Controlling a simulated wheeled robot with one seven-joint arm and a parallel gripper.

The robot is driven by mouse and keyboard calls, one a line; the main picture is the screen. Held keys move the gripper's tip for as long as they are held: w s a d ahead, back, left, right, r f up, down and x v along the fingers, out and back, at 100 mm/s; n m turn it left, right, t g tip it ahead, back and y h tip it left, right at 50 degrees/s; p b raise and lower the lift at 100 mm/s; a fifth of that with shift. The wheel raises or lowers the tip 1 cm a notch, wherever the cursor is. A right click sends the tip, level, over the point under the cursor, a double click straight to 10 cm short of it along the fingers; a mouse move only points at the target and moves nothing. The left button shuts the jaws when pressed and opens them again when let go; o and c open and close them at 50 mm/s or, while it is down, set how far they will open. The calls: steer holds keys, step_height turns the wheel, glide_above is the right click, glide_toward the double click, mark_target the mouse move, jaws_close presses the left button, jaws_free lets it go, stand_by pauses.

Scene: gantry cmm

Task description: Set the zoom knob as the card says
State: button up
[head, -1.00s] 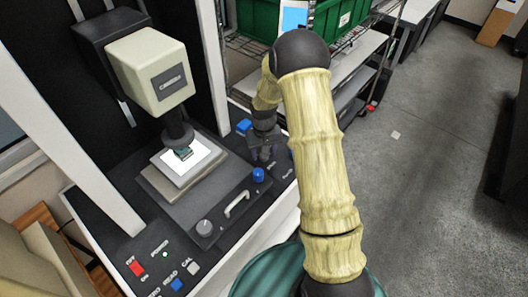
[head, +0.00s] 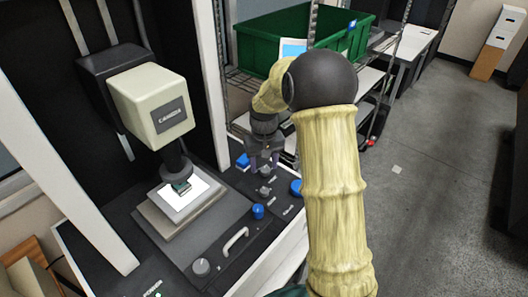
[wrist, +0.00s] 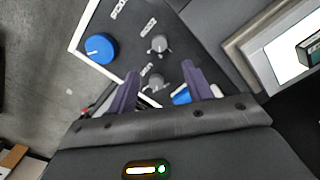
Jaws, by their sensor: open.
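My gripper (head: 264,163) points down over the control panel's back right part, fingers apart. In the wrist view, one small grey knob (wrist: 155,82) lies between the two fingertips (wrist: 158,76); I cannot tell whether they touch it. A second grey knob (wrist: 159,44) and a large blue knob (wrist: 99,47) sit beyond the fingertips. White labels stand by the knobs, too small to read surely, so I cannot tell which is the zoom knob. A blue-and-white panel (head: 293,47), possibly the card, is partly hidden behind my arm, its text unreadable.
The measuring machine's cream head (head: 152,105) hangs over a stage (head: 158,212) with a small part on it. Another blue knob (head: 258,211), a handle (head: 236,240) and a grey knob (head: 202,267) line the panel. A green crate (head: 265,47) stands on a rack behind.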

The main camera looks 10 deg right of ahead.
step_height(320, 180, up, 6)
steer(key=shift+f, duration=0.15)
stand_by(0.5)
steer(key=s+f+t, duration=0.2)
steer(key=s, duration=1.9)
steer(key=shift+f+t, duration=0.25)
steer(key=shift+t, duration=0.05)
steer(key=shift+d, duration=0.1)
